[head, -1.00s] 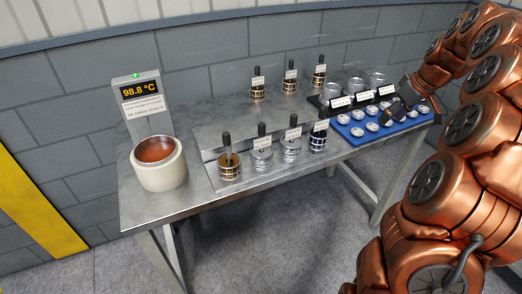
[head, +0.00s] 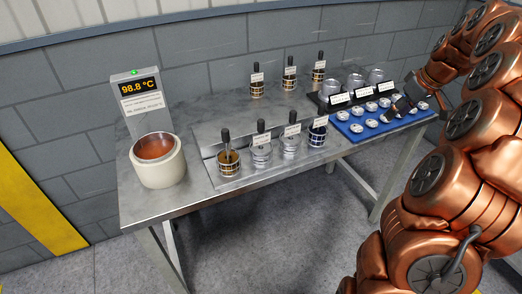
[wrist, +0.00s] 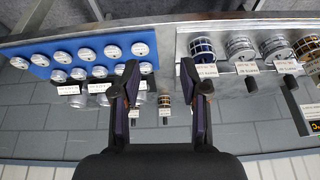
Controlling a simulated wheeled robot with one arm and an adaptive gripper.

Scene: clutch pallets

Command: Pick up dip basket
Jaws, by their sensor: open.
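Several small cylindrical baskets with upright black handles and white labels stand on the steel table; the labels are too small to read. In the head view the front row holds a gold-and-black basket (head: 229,163), two silver ones (head: 262,155) and a blue-and-black one (head: 317,135). A back row of gold-and-black baskets (head: 289,86) stands near the wall. I cannot tell which is meant. My gripper (head: 401,106) is open and empty above the blue tray. In the wrist view its two fingers (wrist: 160,75) are spread, with the blue-and-black basket (wrist: 202,50) to their right.
The blue tray (head: 343,126) holds several silver discs. Behind it, labelled clear jars (head: 355,80) stand on a black stand. At the left are a cream pot (head: 160,176) of brown liquid and a 98.8 °C display (head: 138,87). The table's front left (head: 200,195) is bare.

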